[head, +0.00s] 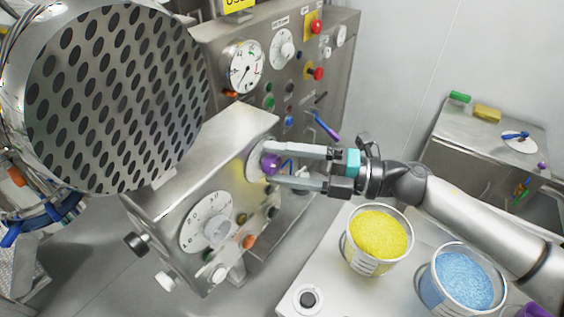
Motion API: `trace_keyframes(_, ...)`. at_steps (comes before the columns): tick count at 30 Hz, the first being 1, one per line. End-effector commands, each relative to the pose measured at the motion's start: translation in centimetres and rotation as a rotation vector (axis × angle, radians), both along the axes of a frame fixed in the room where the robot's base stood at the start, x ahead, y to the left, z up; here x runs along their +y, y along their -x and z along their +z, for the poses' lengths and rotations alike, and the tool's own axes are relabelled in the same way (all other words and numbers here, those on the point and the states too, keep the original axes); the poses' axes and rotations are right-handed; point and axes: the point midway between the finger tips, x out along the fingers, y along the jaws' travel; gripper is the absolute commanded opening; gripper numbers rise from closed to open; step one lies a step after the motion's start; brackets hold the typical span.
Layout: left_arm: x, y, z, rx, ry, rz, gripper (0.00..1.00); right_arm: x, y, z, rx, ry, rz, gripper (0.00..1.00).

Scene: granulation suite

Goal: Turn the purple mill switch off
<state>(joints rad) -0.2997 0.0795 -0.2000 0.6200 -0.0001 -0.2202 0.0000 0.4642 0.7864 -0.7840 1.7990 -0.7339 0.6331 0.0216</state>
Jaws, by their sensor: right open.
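The purple mill switch (270,163) is a small purple knob on a round pale plate on the side of the steel mill box (195,165). My right gripper (276,165) reaches in from the right. Its jaws are open, with one finger above the purple knob and one below it in the picture. The fingertips are close to the plate and partly cover it. I cannot tell whether they touch the knob, nor read which position it points to. My left gripper is not in view.
A white dial (207,222) and several knobs sit on the same box. A large perforated disc (115,100) fills the upper left. Behind stands a control cabinet (220,42) with gauges and red buttons. Yellow (378,234) and blue (463,277) filled tubs stand below my right arm.

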Motion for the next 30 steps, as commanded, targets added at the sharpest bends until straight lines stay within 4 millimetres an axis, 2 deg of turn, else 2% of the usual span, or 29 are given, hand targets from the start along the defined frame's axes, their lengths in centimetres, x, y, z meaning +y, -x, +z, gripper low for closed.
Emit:
trace_keyframes(8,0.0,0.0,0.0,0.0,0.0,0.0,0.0,-0.1,0.0,0.0,0.001,0.0,0.0,0.77)
trace_keyframes(13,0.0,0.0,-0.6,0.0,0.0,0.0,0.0,-1.4,0.3,-0.2,0.001,0.001,-0.003,0.77)
trace_keyframes(30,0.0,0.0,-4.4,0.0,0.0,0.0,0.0,-12.4,3.0,-0.3,0.003,0.003,-0.001,0.77)
